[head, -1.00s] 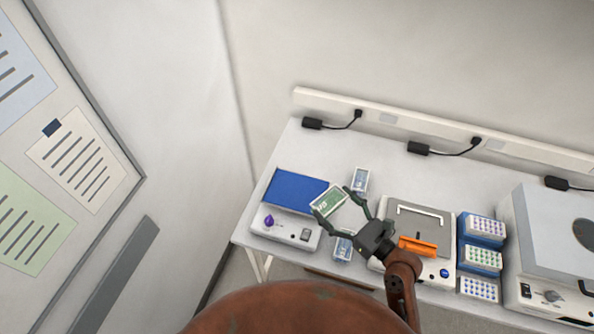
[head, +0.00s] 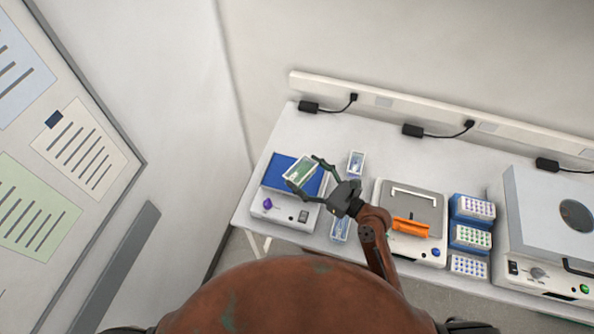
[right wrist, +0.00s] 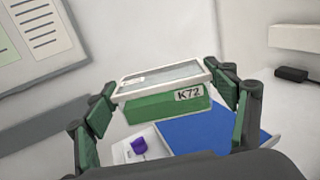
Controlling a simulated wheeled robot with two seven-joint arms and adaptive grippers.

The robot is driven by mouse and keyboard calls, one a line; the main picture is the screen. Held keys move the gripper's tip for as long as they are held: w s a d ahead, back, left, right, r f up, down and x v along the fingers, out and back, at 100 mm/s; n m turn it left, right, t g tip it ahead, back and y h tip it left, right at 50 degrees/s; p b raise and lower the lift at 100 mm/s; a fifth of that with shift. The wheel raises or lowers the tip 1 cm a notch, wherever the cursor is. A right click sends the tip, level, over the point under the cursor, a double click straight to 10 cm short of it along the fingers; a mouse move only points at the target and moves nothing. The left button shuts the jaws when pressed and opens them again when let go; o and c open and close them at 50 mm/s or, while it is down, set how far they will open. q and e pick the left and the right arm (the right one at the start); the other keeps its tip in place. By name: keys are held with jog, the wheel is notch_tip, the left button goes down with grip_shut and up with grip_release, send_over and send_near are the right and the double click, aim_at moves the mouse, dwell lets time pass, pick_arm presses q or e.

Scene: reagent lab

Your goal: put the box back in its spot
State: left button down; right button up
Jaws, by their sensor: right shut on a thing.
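The box (head: 300,171) is green with a pale, clear-topped lid and a label reading K72, legible in the right wrist view (right wrist: 160,106). My right gripper (head: 303,172) is shut on it, with one finger at each side, and holds it tilted. In the head view the box overlaps the blue top of a white device (head: 285,210) at the left end of the bench; the height between them is hard to judge. Two similar small boxes stand on the bench, one behind my right gripper (head: 356,160) and one in front (head: 340,230). My gripper and wrist partly cover the space between them. My left gripper is out of view.
Right of the small boxes stands a grey-topped device (head: 412,208) with an orange part (head: 410,227), then several tube racks (head: 470,237) and a large white machine (head: 545,225). A power strip (head: 440,107) runs along the wall. The back of the bench is mostly clear.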

aim_at(299, 166)
jog(key=w+f, duration=0.2)
jog(key=w+a+f, duration=0.1)
jog(key=w+f, duration=0.1)
jog(key=w+a+f+b, duration=0.1)
jog(key=w+f, duration=0.1)
jog(key=shift+w, duration=0.3)
jog(key=f, duration=0.1)
jog(key=w+f, duration=0.1)
jog(key=f, duration=0.1)
jog(key=shift+a, duration=0.15)
jog(key=shift+f, duration=0.4)
jog(key=shift+f+b, duration=0.2)
jog(key=shift+b, duration=0.1)
jog(key=o, duration=1.4)
